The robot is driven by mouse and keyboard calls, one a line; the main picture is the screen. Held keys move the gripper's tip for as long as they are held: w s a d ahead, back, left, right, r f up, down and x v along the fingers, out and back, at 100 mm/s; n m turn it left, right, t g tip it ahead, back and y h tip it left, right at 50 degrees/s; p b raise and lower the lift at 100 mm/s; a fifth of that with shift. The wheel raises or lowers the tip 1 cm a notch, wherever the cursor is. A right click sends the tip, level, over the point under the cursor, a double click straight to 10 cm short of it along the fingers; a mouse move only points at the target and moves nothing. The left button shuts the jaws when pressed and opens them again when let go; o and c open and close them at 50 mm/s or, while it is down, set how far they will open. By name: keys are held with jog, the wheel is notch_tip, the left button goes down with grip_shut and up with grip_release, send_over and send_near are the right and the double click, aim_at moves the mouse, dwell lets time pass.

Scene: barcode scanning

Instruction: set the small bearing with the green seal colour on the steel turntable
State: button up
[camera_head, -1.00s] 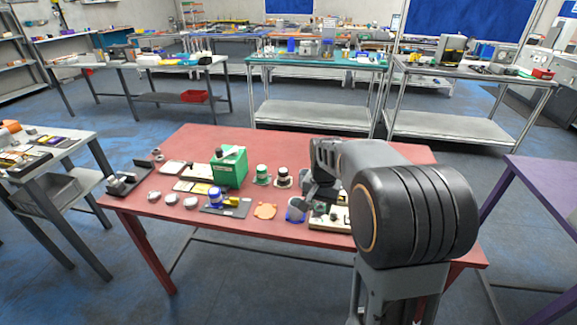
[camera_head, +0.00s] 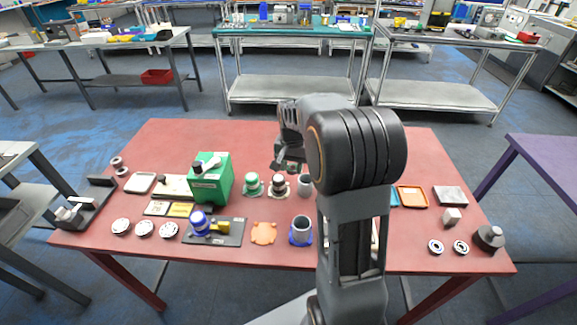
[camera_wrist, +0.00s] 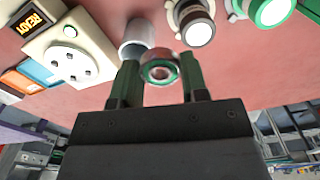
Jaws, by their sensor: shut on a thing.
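My gripper (camera_wrist: 158,75) is shut on a small bearing (camera_wrist: 160,58), a steel ring with a greenish band and an open centre, held between the fingertips above the red table. In the head view my gripper (camera_head: 288,166) is over the table's middle; the bearing is not clear there, and my arm hides most of the unit.
A grey cup (camera_wrist: 137,35) stands just beyond the bearing. Brown-banded (camera_head: 279,187) and green-banded (camera_head: 252,185) round parts stand nearby. A green box (camera_head: 211,178), a blue-ended tool on a dark plate (camera_head: 235,238) and a blue-based cup (camera_head: 301,232) stand on the red table (camera_head: 200,133).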

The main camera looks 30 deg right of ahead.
jog(key=w+d+f, duration=0.4)
jog(key=w+f, duration=0.1)
jog(key=w+d+f+p, duration=0.1)
jog(key=w+f, duration=0.1)
jog(key=w, duration=0.1)
jog(key=shift+w+d+f, duration=0.1)
jog(key=shift+d+f, duration=0.3)
jog(key=shift+w+f, duration=0.1)
jog(key=shift+f, duration=0.1)
jog(key=shift+d+f, duration=0.1)
jog(key=shift+f, duration=1.5)
jog(key=shift+f, duration=0.2)
jog(key=o, duration=0.9)
jog(key=shift+r, duration=0.1)
